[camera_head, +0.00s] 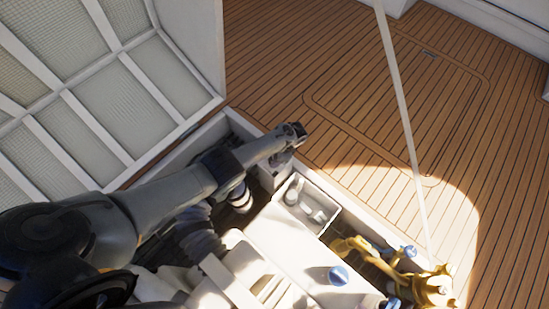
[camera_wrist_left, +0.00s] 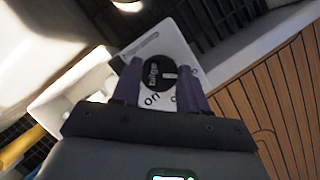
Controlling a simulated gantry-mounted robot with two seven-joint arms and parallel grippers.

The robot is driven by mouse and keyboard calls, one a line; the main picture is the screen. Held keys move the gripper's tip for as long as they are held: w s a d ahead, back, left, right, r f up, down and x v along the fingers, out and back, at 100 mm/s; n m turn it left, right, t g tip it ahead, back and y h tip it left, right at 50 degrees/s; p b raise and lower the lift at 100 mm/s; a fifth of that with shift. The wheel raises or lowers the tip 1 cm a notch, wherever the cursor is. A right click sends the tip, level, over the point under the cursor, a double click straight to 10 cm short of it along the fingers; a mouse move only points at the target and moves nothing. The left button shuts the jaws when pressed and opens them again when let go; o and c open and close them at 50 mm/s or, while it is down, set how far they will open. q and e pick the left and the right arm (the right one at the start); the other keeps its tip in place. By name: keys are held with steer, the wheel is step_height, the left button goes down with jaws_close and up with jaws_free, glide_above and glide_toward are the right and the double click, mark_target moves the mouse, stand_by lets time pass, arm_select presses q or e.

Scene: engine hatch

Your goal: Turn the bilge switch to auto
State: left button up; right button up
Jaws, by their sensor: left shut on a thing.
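The bilge switch (camera_wrist_left: 156,72) is a round black knob marked "bilge" with a white pointer mark, on a white panel. The panel lettering "on" shows below it, and another label beside that is partly hidden by a finger. My left gripper (camera_wrist_left: 162,78) has its two purple fingers on either side of the knob, shut on it. In the head view my left gripper (camera_head: 281,158) reaches down over the switch box (camera_head: 273,178) at the hatch edge, and the knob is hidden there. My right gripper is in neither view.
A white open bin (camera_head: 318,212) with small items stands beside the switch box. Yellow pipework with blue handles (camera_head: 405,277) lies at lower right. The raised hatch cover (camera_head: 110,75) stands at left. Wooden deck (camera_head: 370,120) is clear, crossed by a thin pole (camera_head: 402,110).

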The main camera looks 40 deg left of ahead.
arm_select(q)
steer(key=o, duration=1)
steer(key=shift+o, duration=0.2)
steer(key=p+v, duration=0.6)
steer(key=v, duration=0.4)
steer(key=shift+r, duration=0.35)
steer(key=shift+d, duration=0.15)
